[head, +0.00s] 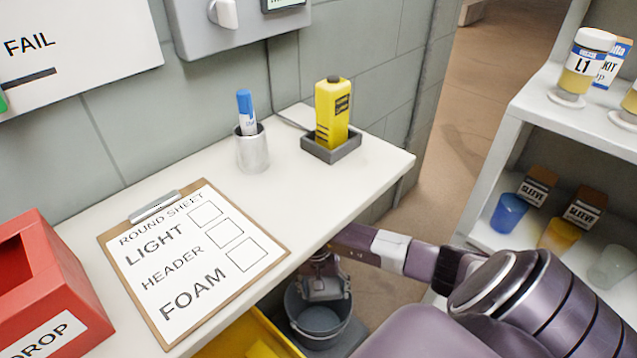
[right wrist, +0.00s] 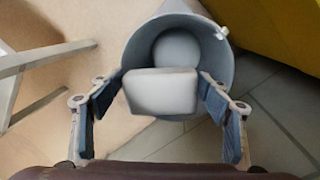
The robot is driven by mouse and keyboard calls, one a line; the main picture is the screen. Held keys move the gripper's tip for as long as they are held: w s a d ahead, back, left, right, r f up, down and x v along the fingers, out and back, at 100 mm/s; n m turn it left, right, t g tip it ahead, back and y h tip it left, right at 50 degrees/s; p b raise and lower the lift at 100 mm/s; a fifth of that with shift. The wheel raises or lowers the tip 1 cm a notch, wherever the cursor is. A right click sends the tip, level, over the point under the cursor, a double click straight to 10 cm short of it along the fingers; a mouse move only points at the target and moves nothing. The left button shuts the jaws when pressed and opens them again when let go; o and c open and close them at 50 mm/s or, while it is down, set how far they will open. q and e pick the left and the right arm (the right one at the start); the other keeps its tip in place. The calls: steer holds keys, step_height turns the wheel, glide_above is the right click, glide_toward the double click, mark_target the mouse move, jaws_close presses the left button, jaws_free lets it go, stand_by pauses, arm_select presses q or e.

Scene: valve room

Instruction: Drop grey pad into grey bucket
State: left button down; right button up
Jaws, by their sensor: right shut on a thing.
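The grey bucket (head: 318,318) stands on the floor below the front edge of the counter in the head view. Its open mouth and round bottom show in the right wrist view (right wrist: 135,50). My right gripper (head: 325,287) is above the bucket, partly hidden by its own arm. In the right wrist view its fingers (right wrist: 162,95) are shut on the light grey pad (right wrist: 162,92), one finger at each side. The pad is held over the near part of the bucket's mouth. My left gripper is not in view.
A yellow bin (head: 245,338) stands left of the bucket. The counter (head: 377,162) carries a clipboard (head: 190,260), a red box (head: 60,300), a pen cup (head: 253,150) and a yellow bottle (head: 332,113) in a grey tray. A shelf (head: 500,140) with jars stands at the right.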

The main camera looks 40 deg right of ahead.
steer(key=o, duration=1.6)
steer(key=shift+o, duration=0.2)
step_height(320, 180, up, 12)
steer(key=w, duration=0.1)
steer(key=shift+a, duration=0.4)
